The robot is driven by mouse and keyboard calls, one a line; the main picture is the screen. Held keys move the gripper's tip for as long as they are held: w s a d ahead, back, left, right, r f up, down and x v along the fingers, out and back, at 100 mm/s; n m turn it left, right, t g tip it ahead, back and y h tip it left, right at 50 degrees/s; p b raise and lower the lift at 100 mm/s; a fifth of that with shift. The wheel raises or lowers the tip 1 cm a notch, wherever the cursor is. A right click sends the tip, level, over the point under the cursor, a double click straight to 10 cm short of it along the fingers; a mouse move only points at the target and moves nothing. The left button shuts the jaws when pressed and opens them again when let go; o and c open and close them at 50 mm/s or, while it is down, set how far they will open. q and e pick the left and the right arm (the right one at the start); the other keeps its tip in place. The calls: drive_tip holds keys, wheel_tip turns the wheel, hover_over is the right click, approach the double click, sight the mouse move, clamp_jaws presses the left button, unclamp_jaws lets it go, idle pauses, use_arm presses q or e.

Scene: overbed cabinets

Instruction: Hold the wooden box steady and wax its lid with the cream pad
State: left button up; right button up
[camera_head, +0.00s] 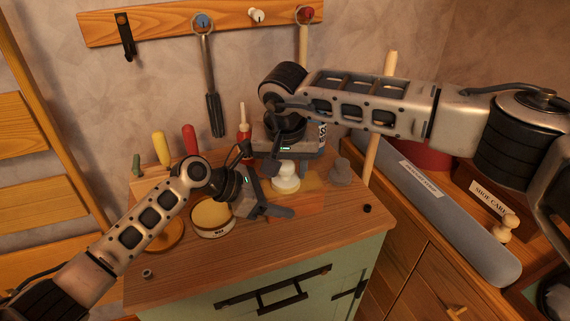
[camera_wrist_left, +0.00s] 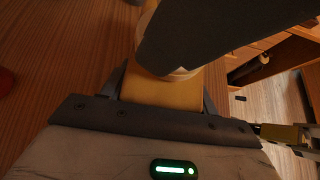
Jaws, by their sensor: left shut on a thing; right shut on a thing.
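The wooden box (camera_head: 300,207) is on the cabinet top, partly hidden by my grippers. My left gripper (camera_head: 270,200) is shut on the box from its left side. In the left wrist view the box (camera_wrist_left: 170,95) shows as a yellowish wooden strip between the fingers. The cream pad (camera_head: 286,183) is a pale knob-shaped piece over the box lid. My right gripper (camera_head: 285,165) is above it, pointing down and shut on its top. In the left wrist view the pad's pale rim (camera_wrist_left: 168,74) shows under a dark finger; whether it touches the lid I cannot tell.
An open tin of yellowish wax (camera_head: 213,229) stands left of the box. A grey lump (camera_head: 341,173) sits to its right. Several coloured-handled tools stand behind, and tools hang on a wall rail (camera_head: 180,22).

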drive_tip(key=shift+s+d, duration=0.15)
drive_tip(key=shift+d, duration=0.6)
drive_tip(key=shift+s+d, duration=0.1)
drive_tip(key=shift+d, duration=0.6)
use_arm(q)
drive_tip(key=shift+w, duration=0.1)
use_arm(e)
drive_tip(key=shift+w+f, duration=0.1)
drive_tip(key=shift+w, duration=0.75)
drive_tip(key=shift+w, duration=0.15)
drive_tip(key=shift+w+a+f, duration=0.1)
drive_tip(key=shift+w+a, duration=0.05)
drive_tip(key=shift+w, duration=0.25)
drive_tip(key=shift+s, duration=0.15)
drive_tip(key=shift+s+d, duration=0.2)
drive_tip(key=shift+s, duration=0.4)
drive_tip(key=shift+s+d, duration=0.2)
drive_tip(key=shift+s, duration=0.4)
use_arm(q)
drive_tip(key=shift+r, duration=0.1)
use_arm(e)
drive_tip(key=shift+w, duration=0.2)
